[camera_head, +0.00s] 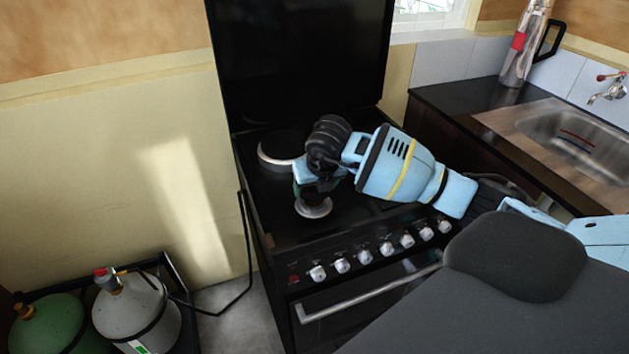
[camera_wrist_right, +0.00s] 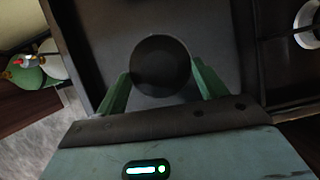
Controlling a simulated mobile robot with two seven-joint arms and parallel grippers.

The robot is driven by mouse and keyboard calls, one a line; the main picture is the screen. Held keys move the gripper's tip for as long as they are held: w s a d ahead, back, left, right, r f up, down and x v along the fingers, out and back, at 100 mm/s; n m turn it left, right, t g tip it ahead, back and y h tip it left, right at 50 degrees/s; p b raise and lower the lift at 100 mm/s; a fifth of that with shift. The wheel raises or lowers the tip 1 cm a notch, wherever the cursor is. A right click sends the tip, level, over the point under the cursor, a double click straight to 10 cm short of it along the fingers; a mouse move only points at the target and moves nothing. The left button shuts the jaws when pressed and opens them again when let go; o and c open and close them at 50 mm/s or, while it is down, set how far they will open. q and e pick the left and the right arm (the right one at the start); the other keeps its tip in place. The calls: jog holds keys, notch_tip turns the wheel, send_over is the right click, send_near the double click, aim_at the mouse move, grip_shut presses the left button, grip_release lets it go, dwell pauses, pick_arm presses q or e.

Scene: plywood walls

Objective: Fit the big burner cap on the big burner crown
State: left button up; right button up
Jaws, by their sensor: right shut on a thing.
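My right gripper (camera_wrist_right: 160,88) is shut on a round, flat black disc, the big burner cap (camera_wrist_right: 160,62), which sits between its two green fingers in the right wrist view. In the head view the right gripper (camera_head: 308,188) is low over the left side of the stove, and its wrist partly hides what is under it. The large burner at the back left, with a silver ring (camera_head: 266,158) and dark centre, appears to hold the big burner crown. A smaller round burner (camera_head: 314,209) shows just in front of the gripper. My left gripper is not in view.
The stove (camera_head: 300,232) has a raised black lid (camera_head: 300,60) behind and knobs (camera_head: 366,257) along its front. Gas cylinders (camera_head: 140,312) stand on the floor at left. A counter with a sink (camera_head: 570,135) and a flask (camera_head: 522,50) is at right.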

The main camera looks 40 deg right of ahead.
aim_at(316, 193)
jog(key=shift+r, duration=0.1)
dwell(0.6)
jog(key=shift+f+b, duration=0.4)
jog(key=shift+f, duration=1.25)
dwell(1.1)
jog(key=o, duration=1.1)
jog(key=d+v, duration=0.1)
jog(key=v, duration=0.6)
jog(key=shift+s+a+r, duration=0.2)
jog(key=shift+a+r, duration=0.2)
jog(key=shift+a, duration=0.15)
